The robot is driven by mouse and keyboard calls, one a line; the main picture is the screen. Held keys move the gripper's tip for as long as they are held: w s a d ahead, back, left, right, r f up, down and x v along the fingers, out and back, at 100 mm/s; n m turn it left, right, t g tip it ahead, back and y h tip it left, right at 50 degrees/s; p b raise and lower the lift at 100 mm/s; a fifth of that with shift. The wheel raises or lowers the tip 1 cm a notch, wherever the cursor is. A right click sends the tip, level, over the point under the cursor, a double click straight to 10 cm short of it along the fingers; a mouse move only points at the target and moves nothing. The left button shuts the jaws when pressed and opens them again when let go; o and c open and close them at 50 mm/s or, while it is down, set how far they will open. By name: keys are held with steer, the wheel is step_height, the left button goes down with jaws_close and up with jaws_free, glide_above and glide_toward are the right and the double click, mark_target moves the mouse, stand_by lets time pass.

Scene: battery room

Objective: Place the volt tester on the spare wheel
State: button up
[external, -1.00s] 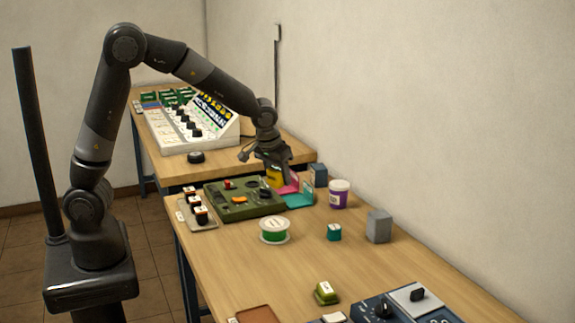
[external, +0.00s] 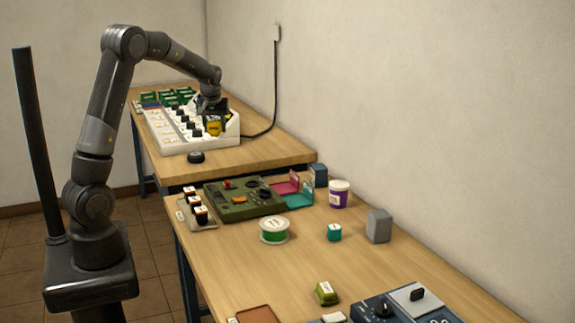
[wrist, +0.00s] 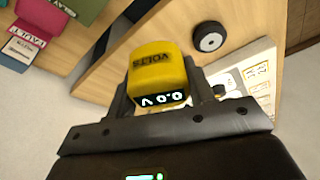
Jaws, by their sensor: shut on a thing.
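The yellow volt tester (external: 215,129) is held in my gripper (external: 212,117), over the right part of the white sloped panel on the far table. In the wrist view the tester (wrist: 158,66) sits between the two fingers, with "VOLTS" on its top and a lit "0.0 V" display. The spare wheel (external: 196,157) is a small black disc lying on the far table, in front of the panel and apart from the tester. In the wrist view the wheel (wrist: 209,37) has a pale centre and lies right of the tester.
The white panel (external: 178,146) carries rows of black knobs. Bare wood (external: 255,150) lies right of it. The near table holds a green tray (external: 240,209), a green wire spool (external: 274,230), a purple jar (external: 339,195) and a grey block (external: 379,226).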

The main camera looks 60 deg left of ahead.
steer(key=s+a, duration=0.2)
steer(key=a, duration=0.2)
glide_above(196, 153)
steer(key=shift+n, duration=0.3)
steer(key=f, duration=0.6)
steer(key=shift+d+f, duration=0.25)
steer(key=shift+d, duration=0.05)
steer(key=shift+s+a+f, duration=0.1)
steer(key=shift+f, duration=1.95)
steer(key=shift+f, duration=0.15)
steer(key=o, duration=1.1)
steer(key=shift+c, duration=0.2)
